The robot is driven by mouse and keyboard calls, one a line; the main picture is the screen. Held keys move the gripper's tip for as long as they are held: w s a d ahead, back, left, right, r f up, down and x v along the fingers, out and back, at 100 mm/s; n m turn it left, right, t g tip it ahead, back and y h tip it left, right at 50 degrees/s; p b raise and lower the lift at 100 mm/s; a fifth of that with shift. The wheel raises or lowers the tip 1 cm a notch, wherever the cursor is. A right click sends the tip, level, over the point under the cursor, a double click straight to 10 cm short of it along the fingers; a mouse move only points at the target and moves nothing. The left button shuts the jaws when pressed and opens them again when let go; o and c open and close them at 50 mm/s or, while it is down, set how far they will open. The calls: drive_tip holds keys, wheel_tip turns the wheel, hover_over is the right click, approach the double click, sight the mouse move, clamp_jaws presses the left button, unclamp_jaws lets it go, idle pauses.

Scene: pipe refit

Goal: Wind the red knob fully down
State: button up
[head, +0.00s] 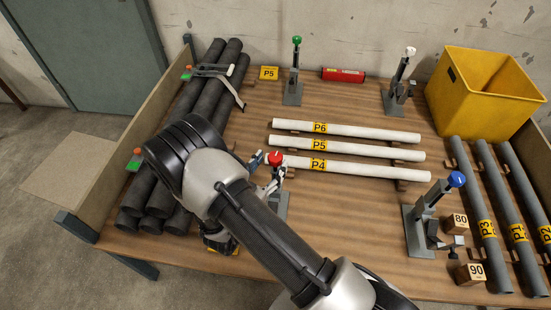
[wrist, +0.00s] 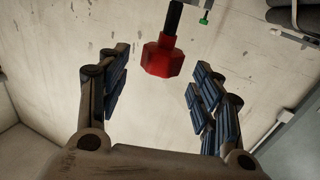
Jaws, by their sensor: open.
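The red knob (head: 275,158) sits at the top of a grey clamp stand (head: 278,203) at the front middle of the bench, partly hidden behind my arm in the head view. In the wrist view the red knob (wrist: 162,58) is faceted, with a dark threaded rod (wrist: 174,16) running from it. My gripper (wrist: 157,80) is open, its blue-padded fingers on either side of the knob's line and apart from it. In the head view my gripper (head: 262,160) is close beside the knob, on its left.
Other clamps have a green knob (head: 296,40), a white knob (head: 410,51) and a blue knob (head: 456,179). White pipes (head: 350,147) lie to the right of the red knob. Dark pipes (head: 200,105) are strapped at left. A yellow bin (head: 480,95) stands back right.

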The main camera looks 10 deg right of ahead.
drive_tip(key=shift+b+x, duration=0.35)
drive_tip(key=shift+x, duration=1.65)
drive_tip(key=shift+c, duration=0.3)
drive_tip(key=c, duration=1)
drive_tip(key=shift+n+t+y, duration=0.4)
drive_tip(key=shift+y, duration=0.1)
